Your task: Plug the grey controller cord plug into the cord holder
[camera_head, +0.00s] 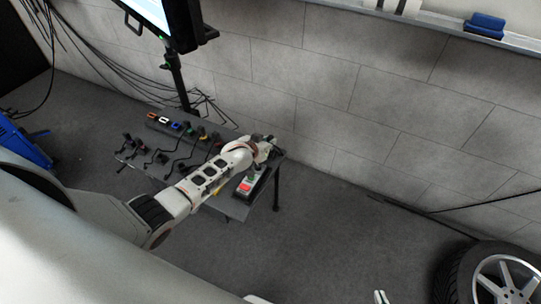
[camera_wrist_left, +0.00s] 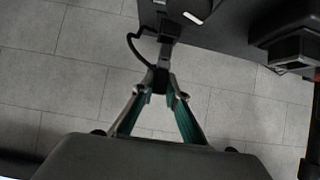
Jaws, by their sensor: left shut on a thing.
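My left gripper (camera_head: 268,147) is at the far right corner of the dark table (camera_head: 238,207). In the left wrist view its green-padded fingers (camera_wrist_left: 159,92) are shut on a small dark plug (camera_wrist_left: 159,78), which I take to be the controller cord plug. A black cord (camera_wrist_left: 131,45) curves beside it. A controller-like box with a red and green face (camera_head: 246,184) lies on the table below the gripper. I cannot clearly pick out the cord holder. A pale tip, probably my right gripper (camera_head: 380,297), shows at the bottom edge; its opening cannot be judged.
Several dark connectors with cords (camera_head: 162,157) and a row of coloured pieces (camera_head: 176,126) occupy the table's left part. A monitor (camera_head: 165,20) on a stand is behind it. A block wall (camera_head: 330,100) stands close behind. A tyre (camera_head: 480,275) is at lower right.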

